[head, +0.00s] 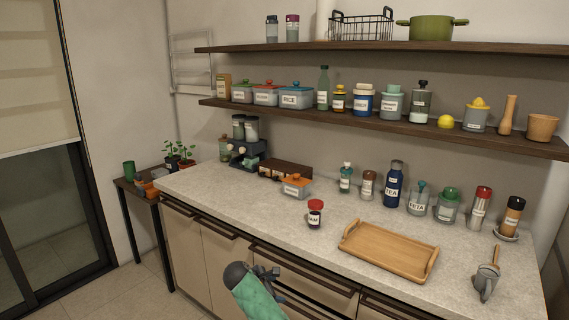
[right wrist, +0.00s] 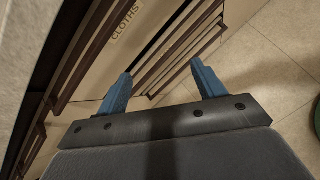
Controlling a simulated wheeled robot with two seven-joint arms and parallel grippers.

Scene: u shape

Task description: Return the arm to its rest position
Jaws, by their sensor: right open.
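My right gripper (head: 268,276) is low in the head view, in front of the cabinet fronts and below the countertop edge. In the right wrist view its two blue fingers (right wrist: 160,88) stand wide apart with nothing between them. Past the fingers are drawer fronts and the floor. A teal part of my right arm shows behind the gripper in the head view. My left gripper is not in view.
The countertop (head: 220,190) holds a wooden tray (head: 388,250), a small red-lidded jar (head: 315,213), an orange-lidded container (head: 296,186) and several bottles at the back. Drawers with dark handles (head: 300,262) are close to the gripper. Floor (head: 140,290) at left is clear.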

